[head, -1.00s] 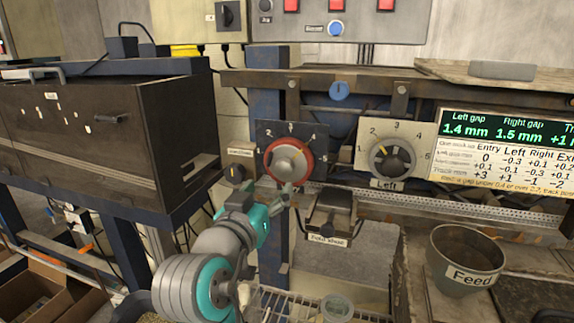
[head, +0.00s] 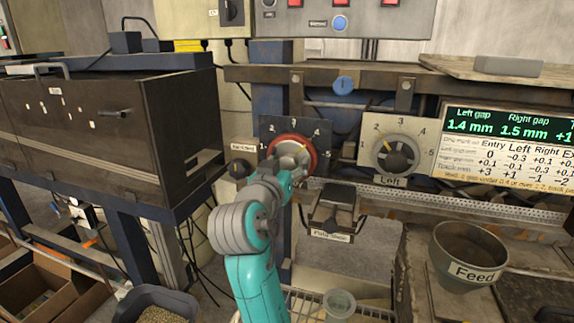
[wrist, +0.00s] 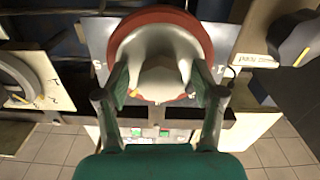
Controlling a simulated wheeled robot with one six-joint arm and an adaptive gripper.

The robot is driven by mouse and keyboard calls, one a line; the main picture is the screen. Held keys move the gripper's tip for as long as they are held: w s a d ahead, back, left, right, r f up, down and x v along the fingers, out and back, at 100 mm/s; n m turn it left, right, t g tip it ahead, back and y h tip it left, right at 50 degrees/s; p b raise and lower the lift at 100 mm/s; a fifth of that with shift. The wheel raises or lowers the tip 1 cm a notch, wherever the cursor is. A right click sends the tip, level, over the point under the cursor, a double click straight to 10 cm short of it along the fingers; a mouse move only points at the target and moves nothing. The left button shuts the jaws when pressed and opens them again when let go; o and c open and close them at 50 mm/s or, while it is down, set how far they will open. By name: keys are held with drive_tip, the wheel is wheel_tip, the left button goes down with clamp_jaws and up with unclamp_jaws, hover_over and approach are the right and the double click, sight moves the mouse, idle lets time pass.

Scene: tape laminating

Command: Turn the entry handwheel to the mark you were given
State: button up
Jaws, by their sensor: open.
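The red-rimmed handwheel (head: 312,148) with a pale grey hub is on a dark numbered plate (head: 268,128), left of centre in the head view. I take it as the entry handwheel; no name label for it is readable. My gripper (head: 292,165) is in front of it and hides its lower part. In the wrist view, the handwheel (wrist: 160,22) fills the upper middle. The open fingers of my gripper (wrist: 160,92) stand on either side of the hub (wrist: 158,50). I cannot tell whether they touch it. A small orange mark shows low on the hub.
The dial labelled Left (head: 395,155) is to the right, beside a display panel (head: 505,150) reading left gap 1.4 mm, right gap 1.5 mm. A small black knob (head: 239,168) is close on the left. A Feed bucket (head: 470,258) stands lower right.

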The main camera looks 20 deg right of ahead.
drive_tip(key=c, duration=1.1)
drive_tip(key=shift+c, duration=0.2)
drive_tip(key=shift+n, duration=0.3)
drive_tip(key=n, duration=0.3)
drive_tip(key=shift+n, duration=2)
drive_tip(key=o, duration=1.1)
drive_tip(key=shift+o, duration=0.2)
